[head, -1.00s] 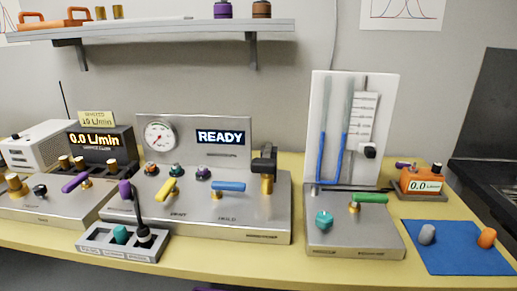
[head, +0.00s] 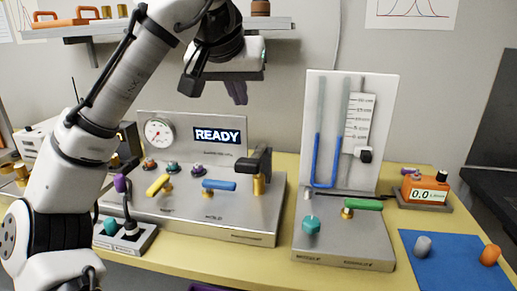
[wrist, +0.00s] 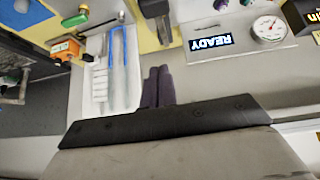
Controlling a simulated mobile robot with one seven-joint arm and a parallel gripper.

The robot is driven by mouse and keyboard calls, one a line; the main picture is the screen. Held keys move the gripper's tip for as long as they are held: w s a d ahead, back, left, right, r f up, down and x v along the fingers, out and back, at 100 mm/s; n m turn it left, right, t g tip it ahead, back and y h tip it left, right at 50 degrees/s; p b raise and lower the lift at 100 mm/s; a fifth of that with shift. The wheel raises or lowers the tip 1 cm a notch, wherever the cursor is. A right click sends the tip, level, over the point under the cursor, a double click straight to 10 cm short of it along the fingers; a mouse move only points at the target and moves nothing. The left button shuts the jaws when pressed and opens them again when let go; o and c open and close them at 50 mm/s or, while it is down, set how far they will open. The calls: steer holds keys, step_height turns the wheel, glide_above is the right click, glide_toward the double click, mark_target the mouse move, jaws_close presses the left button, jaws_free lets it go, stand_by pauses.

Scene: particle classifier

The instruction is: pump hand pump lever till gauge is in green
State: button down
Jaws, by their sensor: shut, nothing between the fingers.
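The gauge (head: 158,133) is a round white dial on the upright panel of the steel unit. Its needle is too small to read against any green zone. It also shows in the wrist view (wrist: 268,28). What looks like the hand pump lever (head: 254,164) is a dark bar over a brass post at the unit's right end. It shows at the top of the wrist view (wrist: 155,7). My gripper (head: 238,98) hangs above and behind the lever, apart from it. Its dark purple fingers are together and empty in the wrist view (wrist: 158,85).
A READY display (head: 217,135) sits right of the gauge. Yellow (head: 158,185) and blue (head: 218,185) handles stand in front. A white manometer board (head: 347,130) stands to the right. A shelf (head: 280,23) runs above. A blue mat (head: 450,262) lies front right.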

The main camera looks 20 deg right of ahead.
steer(key=shift+s+f+g+y, duration=0.3)
steer(key=shift+s+y, duration=0.15)
steer(key=shift+y, duration=0.05)
glide_above(250, 159)
steer(key=s, duration=0.1)
steer(key=f, duration=0.5)
steer(key=a+f, duration=0.1)
steer(key=f, duration=0.2)
steer(key=shift+s, duration=0.2)
step_height(250, 159, down, 3)
steer(key=shift+s+r, duration=0.1)
steer(key=shift+s+a+f, duration=0.1)
steer(key=shift+s+f, duration=0.05)
steer(key=shift+f, duration=0.6)
